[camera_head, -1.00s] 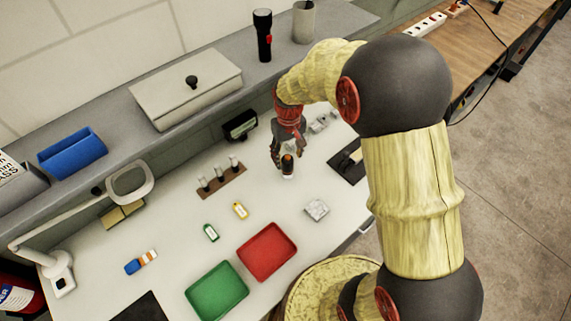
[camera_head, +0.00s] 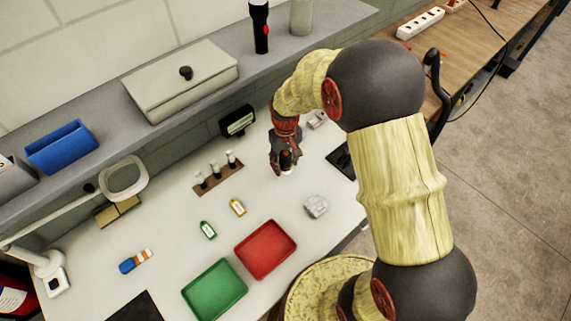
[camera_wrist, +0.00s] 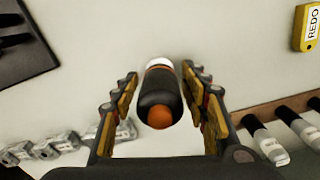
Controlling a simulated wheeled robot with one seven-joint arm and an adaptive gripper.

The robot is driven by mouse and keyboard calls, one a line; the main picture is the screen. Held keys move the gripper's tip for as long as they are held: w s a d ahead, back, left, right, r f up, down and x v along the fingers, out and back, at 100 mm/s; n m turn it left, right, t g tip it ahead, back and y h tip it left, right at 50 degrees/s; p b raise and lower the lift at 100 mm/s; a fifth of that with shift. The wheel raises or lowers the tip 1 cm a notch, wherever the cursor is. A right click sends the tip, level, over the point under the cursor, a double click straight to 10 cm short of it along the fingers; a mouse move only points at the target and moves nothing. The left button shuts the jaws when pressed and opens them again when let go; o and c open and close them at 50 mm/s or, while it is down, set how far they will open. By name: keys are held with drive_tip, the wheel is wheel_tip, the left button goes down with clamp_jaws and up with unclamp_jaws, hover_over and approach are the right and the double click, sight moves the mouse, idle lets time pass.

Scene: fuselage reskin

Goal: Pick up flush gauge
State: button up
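The flush gauge appears to be the dark upright cylinder (camera_wrist: 160,92) with an orange top, an orange band and a white lower end. It stands on the light worktop. In the head view only a small part of it (camera_head: 287,169) shows beneath and between my fingers. My gripper (camera_wrist: 165,82) is open, with one finger on each side of the gauge. In the wrist view a gap shows between the gauge and each finger. My gripper also shows in the head view (camera_head: 285,161), low over the worktop.
A rack of several pale-bodied pieces (camera_head: 218,173) stands to the left. Green (camera_head: 208,230) and yellow (camera_head: 237,207) tags, a red tray (camera_head: 266,250), a green tray (camera_head: 215,290) and a grey block (camera_head: 316,206) lie nearer. A small dark display (camera_head: 237,121) stands behind.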

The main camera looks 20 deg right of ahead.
drive_tip(key=c, duration=1)
drive_tip(key=shift+o, duration=0.2)
